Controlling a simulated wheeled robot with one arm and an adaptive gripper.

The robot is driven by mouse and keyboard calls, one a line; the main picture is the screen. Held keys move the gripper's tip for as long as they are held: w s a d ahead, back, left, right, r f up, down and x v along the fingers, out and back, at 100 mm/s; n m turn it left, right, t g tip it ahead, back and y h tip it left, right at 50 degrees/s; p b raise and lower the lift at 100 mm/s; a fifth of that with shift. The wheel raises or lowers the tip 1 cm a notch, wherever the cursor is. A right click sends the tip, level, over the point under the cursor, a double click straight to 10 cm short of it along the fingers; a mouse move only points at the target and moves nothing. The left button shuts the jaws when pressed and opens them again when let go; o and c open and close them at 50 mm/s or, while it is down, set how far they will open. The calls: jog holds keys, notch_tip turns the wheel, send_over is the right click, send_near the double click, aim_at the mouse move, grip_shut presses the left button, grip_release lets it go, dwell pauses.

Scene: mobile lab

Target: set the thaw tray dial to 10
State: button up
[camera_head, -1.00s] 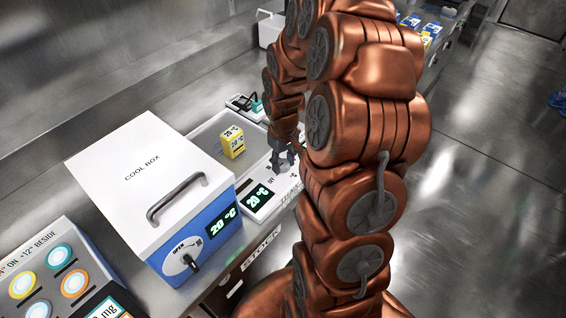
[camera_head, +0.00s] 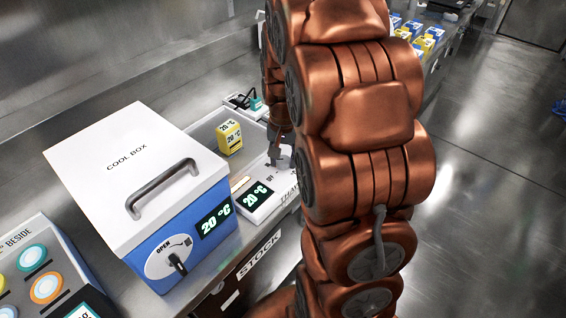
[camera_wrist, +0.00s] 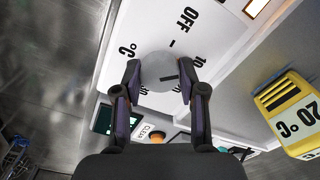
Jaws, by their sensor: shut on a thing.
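My gripper (camera_wrist: 160,76) is shut on the dial, a finger on each side. In the head view my gripper (camera_head: 279,153) is small and partly hidden by my arm.
The cool box (camera_head: 95,190), with handle and OPEN dial, stands at left. A yellow carton (camera_head: 229,137) reading 20 °C stands on the tray behind the panel. A button panel (camera_head: 35,265) is at lower left.

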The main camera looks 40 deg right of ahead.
aim_at(283, 160)
jog(key=shift+m+b, duration=0.3)
jog(key=shift+m, duration=0.7)
jog(key=o, duration=1.1)
jog(key=shift+o, duration=0.2)
notch_tip(283, 160, up, 12)
